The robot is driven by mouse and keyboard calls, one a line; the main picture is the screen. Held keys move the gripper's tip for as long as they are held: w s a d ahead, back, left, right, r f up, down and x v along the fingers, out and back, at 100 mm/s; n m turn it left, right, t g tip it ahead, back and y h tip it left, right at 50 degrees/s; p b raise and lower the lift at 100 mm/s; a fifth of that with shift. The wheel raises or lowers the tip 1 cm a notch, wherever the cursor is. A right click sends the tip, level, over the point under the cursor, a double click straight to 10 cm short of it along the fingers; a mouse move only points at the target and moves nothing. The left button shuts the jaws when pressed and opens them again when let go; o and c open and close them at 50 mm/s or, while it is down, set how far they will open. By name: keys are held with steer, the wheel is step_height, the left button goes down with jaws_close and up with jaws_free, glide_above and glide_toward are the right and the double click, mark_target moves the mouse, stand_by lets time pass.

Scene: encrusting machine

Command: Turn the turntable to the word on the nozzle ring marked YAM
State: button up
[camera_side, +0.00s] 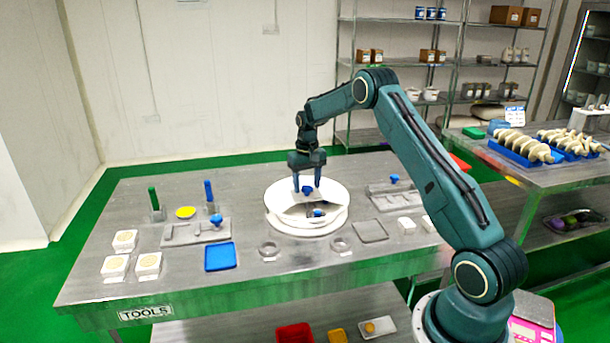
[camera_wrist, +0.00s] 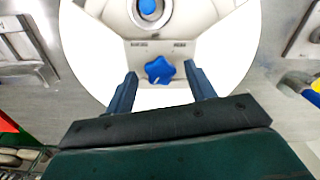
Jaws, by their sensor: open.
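The turntable is a round white disc (camera_side: 279,213) on the steel table, and it fills the top of the wrist view (camera_wrist: 85,55). A grey plate on it carries a blue star-shaped knob (camera_wrist: 159,70). Small dark words flank this knob, too small to read, so I cannot tell which is YAM. A second blue knob (camera_wrist: 147,7) sits inside a round ring at the top of the wrist view. My gripper (camera_side: 306,187) is open and points down over the disc. Its fingers (camera_wrist: 160,80) stand either side of the star knob, with gaps visible; contact is not clear.
Two small metal rings (camera_side: 269,249) (camera_side: 340,245) lie in front of the disc. A steel tray with a blue knob (camera_side: 394,179) is at right. A blue tray (camera_side: 220,257), white moulds (camera_side: 148,264) and upright blue and green handles (camera_side: 209,190) are at left.

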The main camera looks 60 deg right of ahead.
steer(key=shift+f, duration=0.1)
jaws_close()
